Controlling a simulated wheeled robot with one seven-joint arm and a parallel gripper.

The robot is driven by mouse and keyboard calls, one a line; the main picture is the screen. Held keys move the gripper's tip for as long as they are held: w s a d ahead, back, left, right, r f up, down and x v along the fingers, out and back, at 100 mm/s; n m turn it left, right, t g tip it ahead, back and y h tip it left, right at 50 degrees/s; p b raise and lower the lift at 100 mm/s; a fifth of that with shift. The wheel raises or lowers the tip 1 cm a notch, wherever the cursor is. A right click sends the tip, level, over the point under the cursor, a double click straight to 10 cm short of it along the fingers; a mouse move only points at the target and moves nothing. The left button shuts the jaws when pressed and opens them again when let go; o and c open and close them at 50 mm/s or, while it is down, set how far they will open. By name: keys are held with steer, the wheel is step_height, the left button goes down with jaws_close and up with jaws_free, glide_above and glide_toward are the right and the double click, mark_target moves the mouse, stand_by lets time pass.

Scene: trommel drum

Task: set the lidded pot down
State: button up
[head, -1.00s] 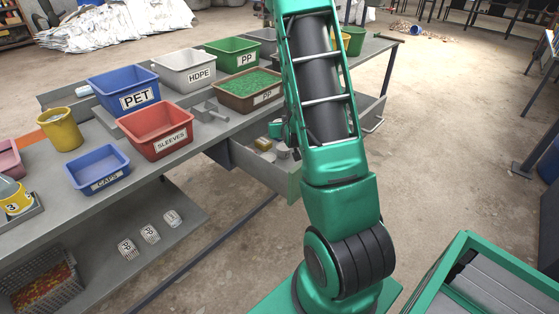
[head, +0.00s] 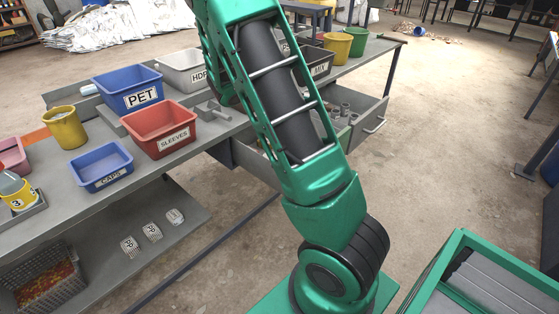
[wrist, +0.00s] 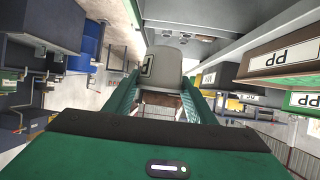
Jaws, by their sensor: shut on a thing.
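In the wrist view, my gripper (wrist: 161,92) has its two green fingers on either side of a grey pot (wrist: 170,62). It is shut on the pot, which bears a pale label with a dark mark at its left side. The wrist picture is upside down, so labels read inverted. The pot's lid cannot be told apart clearly. In the head view, my green arm reaches over the bench (head: 219,127), and its far part comes down behind the red SLEEVES bin's right side. The gripper and the pot are hidden there by the arm.
The bench holds a blue PET bin (head: 128,91), a red SLEEVES bin (head: 160,130), a blue CAPS bin (head: 102,167), a partly hidden HDPE bin (head: 183,72) and a yellow cup (head: 65,128). An open drawer (head: 362,130) with grey fittings juts from the front.

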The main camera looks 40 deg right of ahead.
steer(key=shift+s+a+r+m+g, duration=0.1)
steer(key=shift+a+r+m+g, duration=0.2)
steer(key=shift+r, duration=0.25)
steer(key=shift+s+a+r+m+g, duration=0.1)
steer(key=shift+a+r+m+g, duration=0.15)
steer(key=shift+r+g, duration=0.2)
step_height(320, 180, down, 24)
steer(key=shift+s+r, duration=0.15)
steer(key=shift+f, duration=0.6)
steer(key=o, duration=1)
